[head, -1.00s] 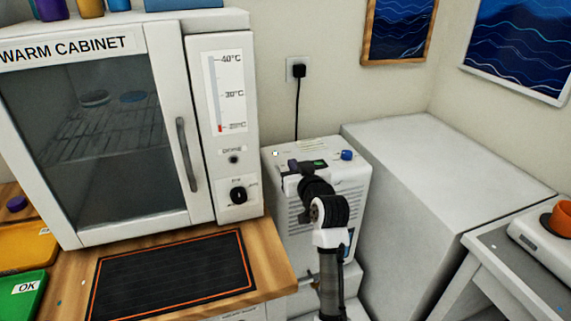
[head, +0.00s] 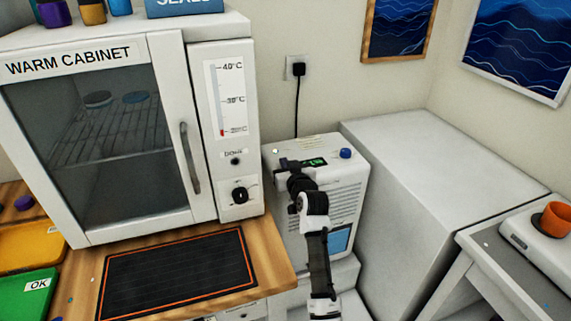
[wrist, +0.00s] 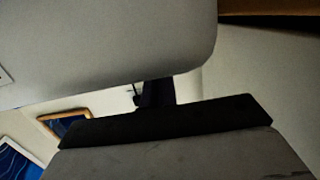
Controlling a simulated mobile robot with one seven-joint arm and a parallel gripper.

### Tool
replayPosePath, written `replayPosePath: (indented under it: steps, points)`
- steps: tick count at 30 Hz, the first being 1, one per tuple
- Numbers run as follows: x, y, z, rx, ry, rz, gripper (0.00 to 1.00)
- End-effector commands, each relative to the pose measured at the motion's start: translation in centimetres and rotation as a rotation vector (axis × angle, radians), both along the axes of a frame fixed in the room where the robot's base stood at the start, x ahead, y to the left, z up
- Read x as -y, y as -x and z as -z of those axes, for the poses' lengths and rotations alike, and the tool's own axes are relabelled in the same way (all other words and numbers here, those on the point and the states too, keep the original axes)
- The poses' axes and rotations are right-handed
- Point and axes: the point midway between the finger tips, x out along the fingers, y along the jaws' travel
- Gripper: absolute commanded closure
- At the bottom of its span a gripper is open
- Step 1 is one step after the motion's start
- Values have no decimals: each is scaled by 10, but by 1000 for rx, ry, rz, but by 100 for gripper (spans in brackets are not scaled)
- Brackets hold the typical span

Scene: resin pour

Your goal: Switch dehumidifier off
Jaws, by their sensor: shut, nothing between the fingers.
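The dehumidifier (head: 343,200) is a white box with a vented front, standing between the warm cabinet and a large white block. Its top carries a lit green display (head: 316,161), a blue knob (head: 346,153) and a small pale spot (head: 275,151) at the left. My gripper (head: 287,163) is shut and empty, at the dehumidifier's top left of the display. I cannot tell whether it touches the panel. My arm hides part of the top and front. The wrist view is mostly filled by pale surfaces and a dark gripper part.
The warm cabinet (head: 208,120) stands close on the left, above a wooden counter with a black mat (head: 175,275). A black plug (head: 298,69) and cord run down the wall behind the dehumidifier. The white block (head: 420,190) stands close on the right.

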Motion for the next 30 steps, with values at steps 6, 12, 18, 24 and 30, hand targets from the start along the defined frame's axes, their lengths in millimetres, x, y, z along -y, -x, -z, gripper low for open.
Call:
replayPosePath:
  steps: [6,12,18,24,30]
  points:
    - [-1,-1,8,1,1,-1,100]
    - [-1,-3,6,-1,1,0,100]
    - [-2,-3,2,-1,1,0,100]
    - [-8,-9,-30,2,0,-2,100]
    - [0,16,-41,3,-1,1,100]
